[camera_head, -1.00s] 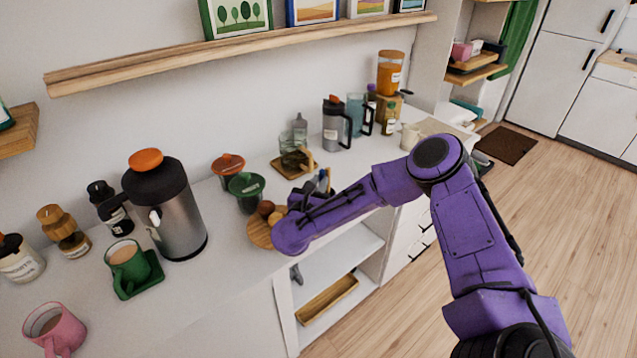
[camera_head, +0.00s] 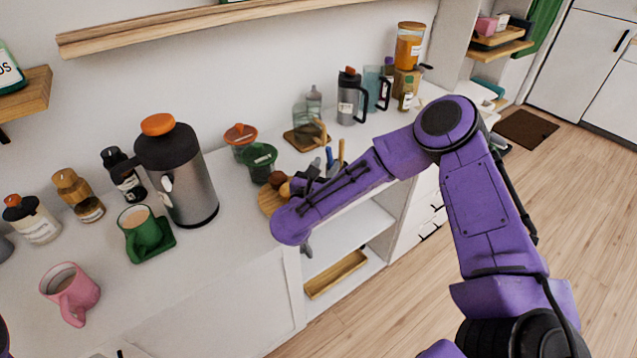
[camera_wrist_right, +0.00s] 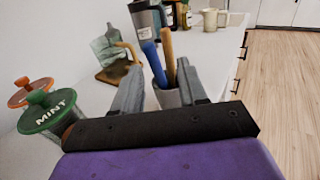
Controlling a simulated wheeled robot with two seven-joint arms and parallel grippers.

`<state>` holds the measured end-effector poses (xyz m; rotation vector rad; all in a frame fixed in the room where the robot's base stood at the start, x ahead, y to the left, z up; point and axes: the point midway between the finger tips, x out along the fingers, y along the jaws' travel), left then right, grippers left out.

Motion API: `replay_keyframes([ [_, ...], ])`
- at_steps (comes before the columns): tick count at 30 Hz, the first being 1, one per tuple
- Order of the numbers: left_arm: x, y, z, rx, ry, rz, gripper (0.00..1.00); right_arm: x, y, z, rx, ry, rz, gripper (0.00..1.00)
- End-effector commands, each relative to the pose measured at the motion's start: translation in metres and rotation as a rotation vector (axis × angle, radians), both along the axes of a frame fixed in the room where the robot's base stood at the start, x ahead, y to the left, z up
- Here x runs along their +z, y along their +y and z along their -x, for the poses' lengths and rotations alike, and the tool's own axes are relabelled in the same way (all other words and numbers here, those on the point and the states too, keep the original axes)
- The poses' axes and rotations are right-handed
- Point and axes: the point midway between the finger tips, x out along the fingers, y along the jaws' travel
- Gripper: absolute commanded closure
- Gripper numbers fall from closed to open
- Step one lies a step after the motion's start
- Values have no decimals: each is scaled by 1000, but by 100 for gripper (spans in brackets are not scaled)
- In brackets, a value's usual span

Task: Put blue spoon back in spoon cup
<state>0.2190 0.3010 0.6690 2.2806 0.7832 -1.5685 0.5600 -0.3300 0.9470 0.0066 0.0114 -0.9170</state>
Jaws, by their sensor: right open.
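The blue spoon (camera_head: 329,156) shows as a blue handle sticking up beside a wooden handle (camera_head: 341,152). The cup is mostly hidden by my gripper. My right gripper (camera_wrist_right: 160,66) is open, its fingers on either side of the handles and cup, with no clear contact. In the head view the right gripper (camera_head: 321,169) is partly hidden behind its wrist. My left gripper is out of view.
A glass bottle stands on a wooden tray (camera_head: 297,139) behind. A grey press (camera_head: 348,100) is further back. The counter's front edge is close below my arm.

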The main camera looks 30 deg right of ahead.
Motion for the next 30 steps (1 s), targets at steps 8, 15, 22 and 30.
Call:
replay_keyframes([
  [8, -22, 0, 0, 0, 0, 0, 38, -1, 46, 34, 3, -1, 2, 58],
  [15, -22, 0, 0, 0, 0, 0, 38, 1, 51, 40, -2, 0, 0, 58],
  [22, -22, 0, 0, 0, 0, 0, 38, 1, 51, 39, -1, 0, 0, 58],
  [30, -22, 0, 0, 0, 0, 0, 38, 1, 51, 39, -1, 0, 0, 58],
])
